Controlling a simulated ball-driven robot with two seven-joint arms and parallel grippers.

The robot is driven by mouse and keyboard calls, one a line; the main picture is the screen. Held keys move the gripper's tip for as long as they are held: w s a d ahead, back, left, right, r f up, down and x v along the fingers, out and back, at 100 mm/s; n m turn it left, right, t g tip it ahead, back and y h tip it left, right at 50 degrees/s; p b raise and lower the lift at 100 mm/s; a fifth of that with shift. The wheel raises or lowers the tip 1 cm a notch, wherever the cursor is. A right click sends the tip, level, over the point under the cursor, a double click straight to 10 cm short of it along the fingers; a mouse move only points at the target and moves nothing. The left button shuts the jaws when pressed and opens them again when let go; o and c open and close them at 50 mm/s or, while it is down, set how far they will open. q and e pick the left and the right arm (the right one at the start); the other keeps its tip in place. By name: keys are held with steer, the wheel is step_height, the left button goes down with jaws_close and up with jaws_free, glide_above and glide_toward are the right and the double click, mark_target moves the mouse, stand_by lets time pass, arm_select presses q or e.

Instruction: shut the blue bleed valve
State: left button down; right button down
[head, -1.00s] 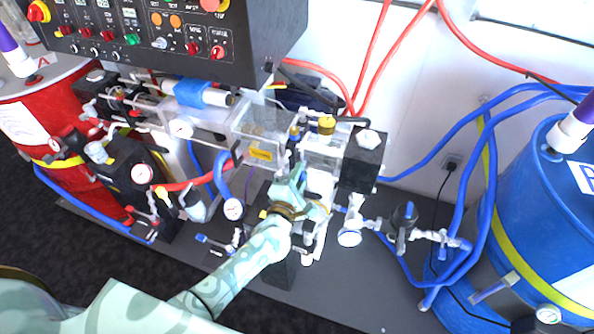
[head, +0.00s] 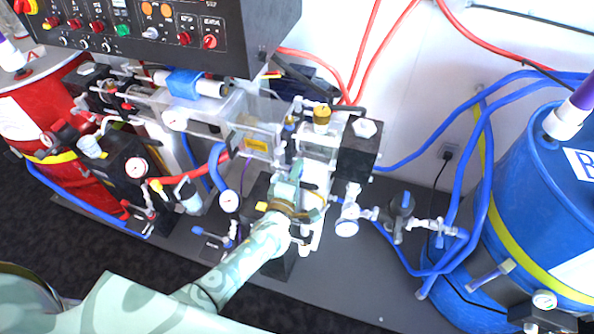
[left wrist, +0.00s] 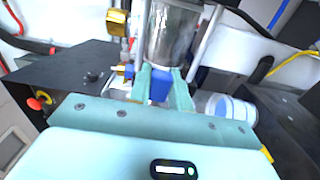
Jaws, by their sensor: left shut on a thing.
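My left gripper (head: 287,180) is at the middle of the machine, in front of the clear cylinder and below the brass-coloured cap. In the left wrist view its fingers (left wrist: 160,88) are shut on a small blue part, which looks like the handle of the blue bleed valve (left wrist: 160,84). The fingers touch it on both sides, below a clear cylinder (left wrist: 174,38). In the head view the gripper hides this part, and I cannot tell how far it is turned. My right gripper is not in view.
A blue drum (head: 545,205) stands at the right and a red drum (head: 50,135) at the left. A black control panel (head: 150,30) overhangs at the upper left. Pressure gauges, including one at the right (head: 346,227), and blue hoses crowd around the gripper.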

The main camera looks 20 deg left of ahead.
arm_select(q)
steer(key=shift+f, duration=0.15)
steer(key=c, duration=1.3)
jaws_free()
steer(key=s, duration=0.5)
steer(key=s+p, duration=0.1)
steer(key=s, duration=0.5)
steer(key=s+p, duration=0.1)
steer(key=s, duration=0.4)
steer(key=shift+s+a, duration=0.2)
steer(key=shift+a, duration=0.05)
